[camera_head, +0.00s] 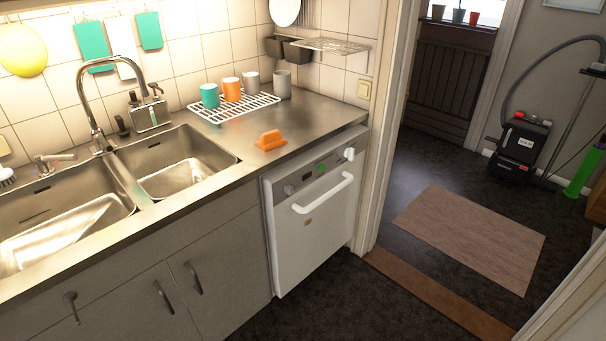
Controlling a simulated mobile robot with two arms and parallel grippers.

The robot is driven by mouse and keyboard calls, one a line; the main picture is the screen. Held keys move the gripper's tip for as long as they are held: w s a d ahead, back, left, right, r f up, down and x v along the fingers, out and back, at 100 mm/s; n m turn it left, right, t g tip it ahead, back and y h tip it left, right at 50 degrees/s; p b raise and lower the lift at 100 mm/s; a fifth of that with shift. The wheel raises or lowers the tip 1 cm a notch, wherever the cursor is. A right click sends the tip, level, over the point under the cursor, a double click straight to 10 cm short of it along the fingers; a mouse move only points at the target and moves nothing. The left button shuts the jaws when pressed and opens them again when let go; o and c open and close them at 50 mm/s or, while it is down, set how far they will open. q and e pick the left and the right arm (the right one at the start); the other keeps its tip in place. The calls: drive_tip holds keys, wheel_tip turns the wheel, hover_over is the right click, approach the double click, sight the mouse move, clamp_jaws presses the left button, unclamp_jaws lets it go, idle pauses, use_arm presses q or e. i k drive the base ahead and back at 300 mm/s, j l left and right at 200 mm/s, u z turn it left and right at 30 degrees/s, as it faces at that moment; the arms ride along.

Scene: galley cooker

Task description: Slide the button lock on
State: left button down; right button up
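A white front-panelled appliance (325,235) stands under the right end of the counter, its door shut. A white bar handle (322,196) runs across the door top. On the grey panel (335,162) above it are a light round knob (289,189) at the left, a small green round part (321,168) in the middle, and a white knob-like part (349,154) at the right. A small dark part (307,177) sits left of the green one. I cannot tell which part is the button lock or how it is set. Neither gripper is in view.
A steel double sink (130,190) is at the left, with grey cabinets (170,290) below. An orange object (270,140) lies on the counter near a white rack (232,108) with cups. Dark floor before the appliance is clear; a doorway opens right onto a rug (470,235).

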sight(289, 189)
drive_tip(key=i+l, duration=0.2)
drive_tip(key=i+l+u, duration=0.15)
drive_tip(key=l, duration=0.3)
drive_tip(key=i+l, duration=0.2)
drive_tip(key=l, duration=0.15)
drive_tip(key=i+l+u, duration=0.15)
drive_tip(key=l, duration=0.2)
drive_tip(key=i+l, duration=0.2)
drive_tip(key=l, duration=0.15)
drive_tip(key=i+l+u, duration=0.15)
drive_tip(key=l, duration=0.2)
drive_tip(key=i+l, duration=0.1)
drive_tip(key=l, duration=0.3)
drive_tip(key=u, duration=0.05)
